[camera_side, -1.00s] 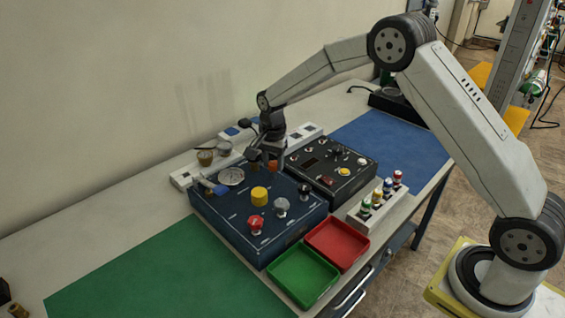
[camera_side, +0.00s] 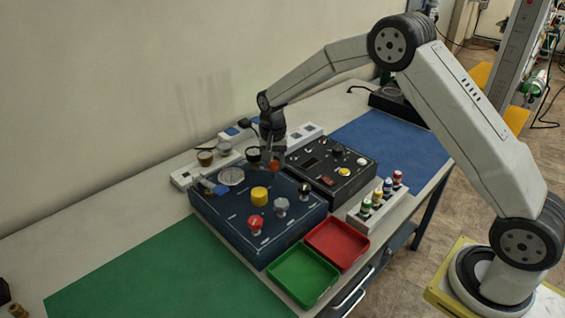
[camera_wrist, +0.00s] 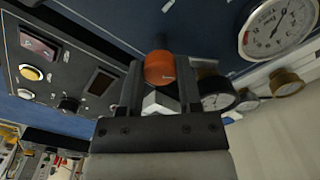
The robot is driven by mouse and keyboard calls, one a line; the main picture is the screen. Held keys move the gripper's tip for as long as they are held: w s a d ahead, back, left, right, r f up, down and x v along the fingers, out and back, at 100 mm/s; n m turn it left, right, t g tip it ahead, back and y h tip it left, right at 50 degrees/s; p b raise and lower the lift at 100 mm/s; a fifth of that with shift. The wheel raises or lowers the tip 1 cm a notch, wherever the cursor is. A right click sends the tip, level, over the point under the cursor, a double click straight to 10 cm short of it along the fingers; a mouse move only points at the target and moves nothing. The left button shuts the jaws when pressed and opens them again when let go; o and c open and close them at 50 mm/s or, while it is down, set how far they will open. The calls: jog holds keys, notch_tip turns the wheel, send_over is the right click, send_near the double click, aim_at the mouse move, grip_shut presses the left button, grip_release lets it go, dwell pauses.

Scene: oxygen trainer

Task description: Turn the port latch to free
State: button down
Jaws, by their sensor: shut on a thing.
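An orange knob (camera_side: 273,164), which seems to be the port latch, stands at the back right of the dark blue panel box (camera_side: 235,222). In the wrist view the orange knob (camera_wrist: 159,66) sits between my two fingertips, with a pale faceted part below it. My gripper (camera_side: 271,158) points down over this corner and is shut on the knob; in the wrist view, my gripper (camera_wrist: 160,76) has a finger on each side of it. Any latch marking is too small or hidden to read.
The blue box also carries a yellow knob (camera_side: 259,196), a red knob (camera_side: 255,223), grey knobs and a round gauge (camera_side: 231,176). A black panel box (camera_side: 332,172) stands close to the right. Green (camera_side: 302,299) and red (camera_side: 337,264) trays lie in front.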

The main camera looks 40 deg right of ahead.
aim_at(274, 163)
jog(key=n, duration=0.5)
jog(key=shift+n, duration=2.6)
jog(key=shift+c, duration=1.4)
grip_release()
jog(key=shift+r, duration=0.1)
jog(key=shift+r, duration=3.85)
